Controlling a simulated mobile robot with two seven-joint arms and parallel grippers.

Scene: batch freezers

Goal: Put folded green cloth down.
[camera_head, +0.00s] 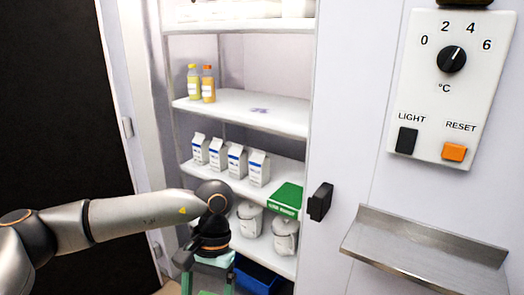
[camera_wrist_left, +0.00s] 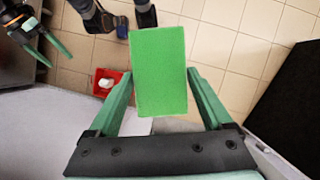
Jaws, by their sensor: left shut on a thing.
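The folded green cloth (camera_wrist_left: 158,70) is a flat bright green rectangle between the fingers of my left gripper (camera_wrist_left: 155,97) in the left wrist view. In the head view my left gripper (camera_head: 207,284) points down at the bottom, in front of the open cabinet's lower shelves. Only a pale green bit of the cloth (camera_head: 212,260) seems to show there, below the wrist. My right gripper (camera_wrist_left: 52,46) appears at the upper left of the left wrist view, its green fingers apart and nothing between them.
The open cabinet has shelves with two bottles (camera_head: 201,83), several cartons (camera_head: 230,159), a green box (camera_head: 287,199) and lidded white pots (camera_head: 285,236). A blue bin (camera_head: 257,277) is below. A steel ledge (camera_head: 425,250) juts out right; its top is clear. A red container (camera_wrist_left: 110,80) is on the tiled floor.

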